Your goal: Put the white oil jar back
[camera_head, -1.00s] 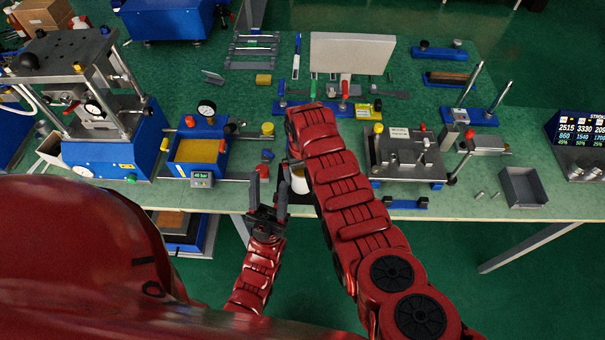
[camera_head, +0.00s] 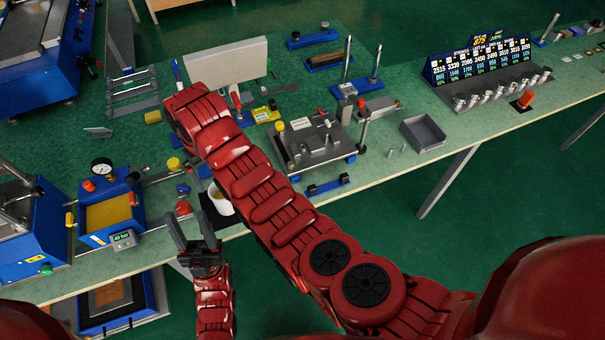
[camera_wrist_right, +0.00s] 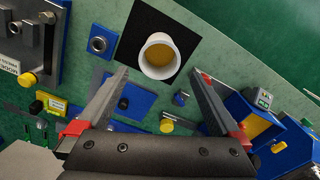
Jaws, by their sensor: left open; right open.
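The white oil jar (camera_head: 221,203) stands on a black square mat (camera_head: 209,207) near the bench's front edge, partly hidden by my right arm. In the right wrist view the jar (camera_wrist_right: 148,66) shows its open round mouth with amber content, upright on the black mat (camera_wrist_right: 183,22). My right gripper (camera_wrist_right: 160,74) is open and empty, its fingertips apart with the jar just beyond them. In the head view the right gripper is hidden behind its arm. My left gripper (camera_head: 193,222) is open and empty, to the left of the jar at the front edge.
A blue press with an amber panel (camera_head: 108,214) stands left of the jar. A steel fixture (camera_head: 318,145) and a grey tray (camera_head: 422,133) lie to the right. A white panel (camera_head: 225,62) stands at the back. A display (camera_head: 478,62) is farther right.

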